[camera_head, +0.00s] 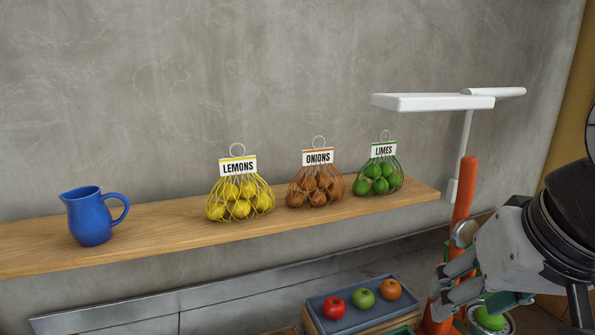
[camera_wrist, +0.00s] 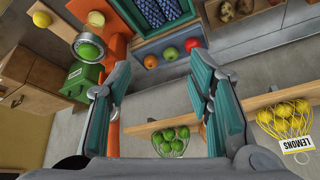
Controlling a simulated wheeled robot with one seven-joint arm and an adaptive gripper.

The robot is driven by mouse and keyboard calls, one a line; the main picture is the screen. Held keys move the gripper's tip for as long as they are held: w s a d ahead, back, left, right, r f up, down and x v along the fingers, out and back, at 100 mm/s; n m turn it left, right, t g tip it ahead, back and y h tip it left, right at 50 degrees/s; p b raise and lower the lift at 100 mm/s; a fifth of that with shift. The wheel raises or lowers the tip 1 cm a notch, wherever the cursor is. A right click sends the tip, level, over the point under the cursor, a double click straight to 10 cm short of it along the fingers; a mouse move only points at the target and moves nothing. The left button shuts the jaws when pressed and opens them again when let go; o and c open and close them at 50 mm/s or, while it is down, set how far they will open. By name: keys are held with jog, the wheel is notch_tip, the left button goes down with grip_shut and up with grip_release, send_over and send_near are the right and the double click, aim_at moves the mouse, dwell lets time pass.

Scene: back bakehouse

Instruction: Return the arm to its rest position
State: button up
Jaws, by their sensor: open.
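My gripper (camera_head: 452,283) is at the right of the head view, in front of an orange post and below the shelf's right end. In the wrist view my gripper (camera_wrist: 160,95) shows its two teal-padded fingers spread apart. The gripper is open and empty. My arm comes in from the right edge of the head view.
A wooden shelf (camera_head: 150,241) holds a blue jug (camera_head: 88,217) and net bags of lemons (camera_head: 240,198), onions (camera_head: 316,187) and limes (camera_head: 378,178). Below, a blue-grey tray (camera_head: 322,325) holds fruit. A white lamp (camera_head: 432,102) stands at right.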

jog(key=shift+s+a+f+n, duration=0.2)
jog(key=shift+s+f+n, duration=0.6)
jog(key=shift+f, duration=0.3)
jog(key=shift+d, duration=0.1)
